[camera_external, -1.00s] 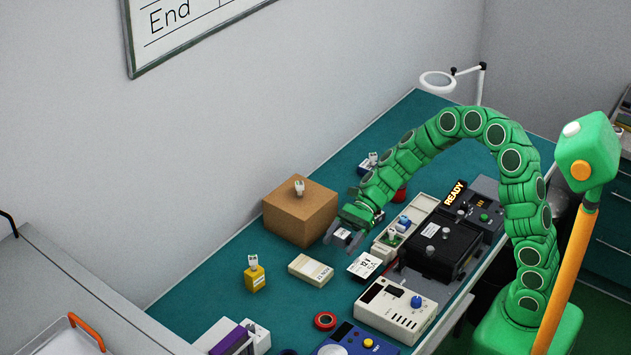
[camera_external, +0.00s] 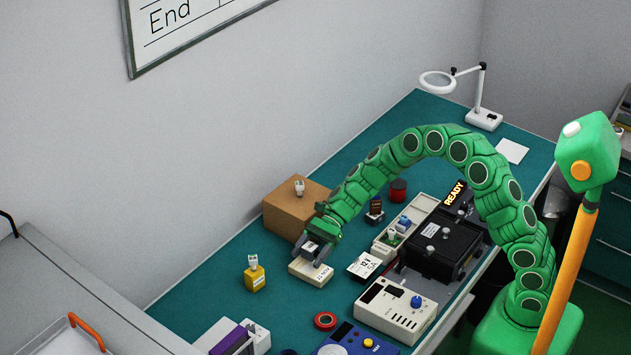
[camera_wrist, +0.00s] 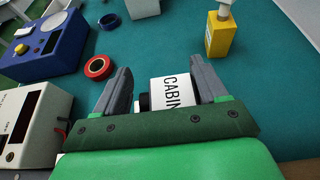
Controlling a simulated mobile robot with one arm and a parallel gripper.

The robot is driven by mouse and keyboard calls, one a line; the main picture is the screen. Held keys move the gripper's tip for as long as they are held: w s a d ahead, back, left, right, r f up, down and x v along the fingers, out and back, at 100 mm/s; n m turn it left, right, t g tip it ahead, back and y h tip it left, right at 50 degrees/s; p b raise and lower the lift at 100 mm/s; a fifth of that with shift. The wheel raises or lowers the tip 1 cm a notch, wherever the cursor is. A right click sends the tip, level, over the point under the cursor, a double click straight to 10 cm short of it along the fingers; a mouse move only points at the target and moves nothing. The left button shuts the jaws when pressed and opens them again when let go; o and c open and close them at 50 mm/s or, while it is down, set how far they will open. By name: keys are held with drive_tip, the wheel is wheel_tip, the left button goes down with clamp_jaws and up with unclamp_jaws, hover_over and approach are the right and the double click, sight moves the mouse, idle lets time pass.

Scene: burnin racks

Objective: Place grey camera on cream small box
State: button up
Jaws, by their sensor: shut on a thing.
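The cream small box (camera_external: 310,275) lies flat on the teal bench in the external view, with a printed label on its front side. My gripper (camera_external: 311,250) is right over it, pointing down, shut on the grey camera (camera_external: 310,246). I cannot tell whether the camera touches the box top. The cream box is hidden in the wrist view.
A brown carton (camera_external: 290,212) stands close behind my gripper. A yellow bottle-like block (camera_external: 254,278) is to the left, a white-and-black "12 V" box (camera_external: 364,266) to the right. A red ring (camera_external: 325,320) and a cream device (camera_external: 398,310) lie nearer the front.

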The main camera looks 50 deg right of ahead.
sight(307, 270)
drive_tip(key=shift+w+a+f, duration=0.1)
drive_tip(key=shift+w+f, duration=0.2)
drive_tip(key=shift+f, duration=1.65)
drive_tip(key=shift+f, duration=0.1)
drive_tip(key=o, duration=1.1)
drive_tip(key=shift+w, duration=0.1)
drive_tip(key=v, duration=1.2)
drive_tip(key=shift+r, duration=0.2)
